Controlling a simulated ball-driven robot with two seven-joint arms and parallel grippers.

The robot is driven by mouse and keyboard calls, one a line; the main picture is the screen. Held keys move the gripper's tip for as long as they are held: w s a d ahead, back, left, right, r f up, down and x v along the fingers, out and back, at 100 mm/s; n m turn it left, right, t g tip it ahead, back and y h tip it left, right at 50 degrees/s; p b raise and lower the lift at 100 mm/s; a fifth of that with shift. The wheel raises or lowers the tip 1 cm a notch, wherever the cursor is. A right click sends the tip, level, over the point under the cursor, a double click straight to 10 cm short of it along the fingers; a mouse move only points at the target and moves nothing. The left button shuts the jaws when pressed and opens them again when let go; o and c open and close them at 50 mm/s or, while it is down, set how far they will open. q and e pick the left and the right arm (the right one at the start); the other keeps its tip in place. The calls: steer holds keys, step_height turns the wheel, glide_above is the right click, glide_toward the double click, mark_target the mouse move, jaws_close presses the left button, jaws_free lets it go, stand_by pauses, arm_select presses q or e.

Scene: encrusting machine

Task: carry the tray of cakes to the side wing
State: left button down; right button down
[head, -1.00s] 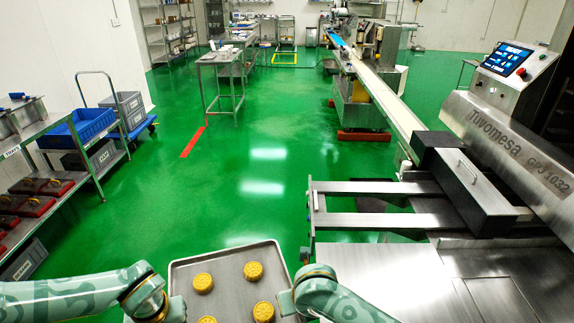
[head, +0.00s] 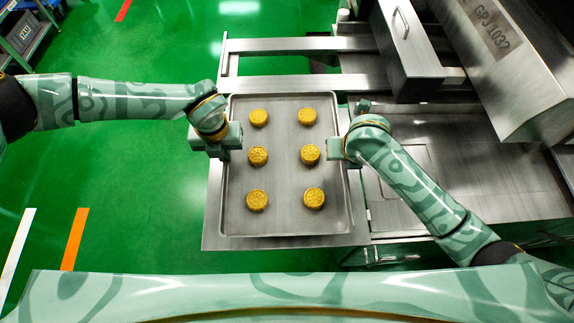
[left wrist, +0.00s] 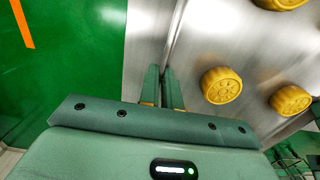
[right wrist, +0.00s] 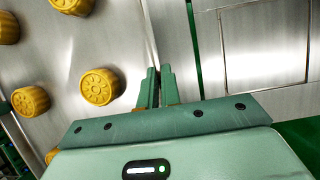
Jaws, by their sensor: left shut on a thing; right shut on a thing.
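The metal tray (head: 280,222) holds several round golden cakes (head: 257,156) in two columns. My left gripper (head: 230,141) is shut on the tray's left rim, and its fingers (left wrist: 160,88) show there in the left wrist view. My right gripper (head: 338,149) is shut on the right rim, and its fingers (right wrist: 156,88) show in the right wrist view. The tray looks level. A flat steel surface, apparently the side wing (head: 213,222), shows under the tray, past its left and front edges. I cannot tell whether the tray touches it.
Steel rails (head: 290,45) of the machine lie just beyond the tray. A steel top (head: 480,150) extends right of the tray. Green floor (head: 150,180) is open at the left.

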mark_target(227, 166)
arm_select(q)
steer(key=shift+a, duration=0.15)
arm_select(e)
steer(key=shift+d+r, duration=0.1)
steer(key=shift+d, duration=0.15)
arm_select(q)
steer(key=shift+a, duration=0.15)
arm_select(e)
steer(key=shift+a, duration=0.15)
arm_select(q)
steer(key=shift+f, duration=0.1)
